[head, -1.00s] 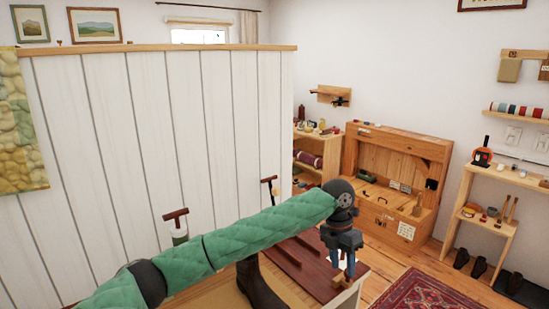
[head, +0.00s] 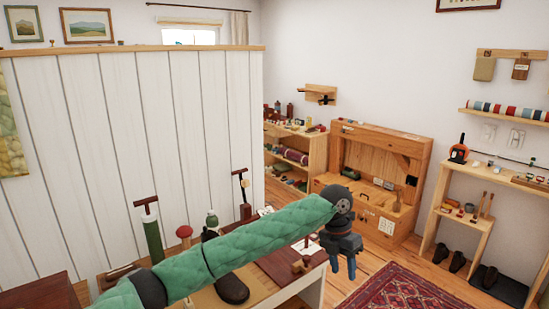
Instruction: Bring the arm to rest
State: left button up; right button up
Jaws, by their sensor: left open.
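My left arm, in a green quilted sleeve, reaches in from the lower left of the head view. It stretches over a low work table (head: 314,290). My left gripper (head: 342,266) hangs down at its end with its fingers apart and nothing between them. It is beside the right end of the table. A small wooden piece (head: 301,265) sits on the dark red table board (head: 275,268), left of the gripper and apart from it. My arm hides part of the table top. My right gripper is not in view.
A white plank partition (head: 130,150) stands behind the table. A green cylinder with a T-handle (head: 152,235) and a dark boot (head: 232,289) are close to my arm. A wooden chest (head: 375,180) and shelves stand farther back. Open floor and a red rug (head: 405,290) lie to the right.

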pick_arm(q)
jog(key=s+a+f+n+t+h, duration=0.1)
jog(key=s+a+f+n, duration=0.2)
jog(key=f+n, duration=0.7)
jog(key=s+a+f+n+t+h, duration=0.1)
jog(key=s+a+f+n+h, duration=0.15)
jog(key=f+n, duration=0.8)
jog(key=s+a+f+n+t+h, duration=0.1)
jog(key=s+a+f+n, duration=0.3)
jog(key=f, duration=1.2)
jog(key=s+a+f+n+y, duration=0.3)
jog(key=s+a+f+n, duration=0.95)
jog(key=f, duration=0.45)
jog(key=s+a+f+n+y, duration=0.1)
jog(key=s+a+f+n, duration=0.2)
jog(key=s+a, duration=0.4)
jog(key=s+a+f+n+y, duration=0.2)
jog(key=s+a+f+n, duration=0.2)
jog(key=s, duration=0.8)
jog(key=a+f, duration=0.2)
jog(key=a, duration=0.1)
jog(key=shift+s+a, duration=0.15)
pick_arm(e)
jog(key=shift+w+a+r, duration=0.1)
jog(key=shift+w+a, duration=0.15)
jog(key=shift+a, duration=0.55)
pick_arm(q)
jog(key=shift+f, duration=0.1)
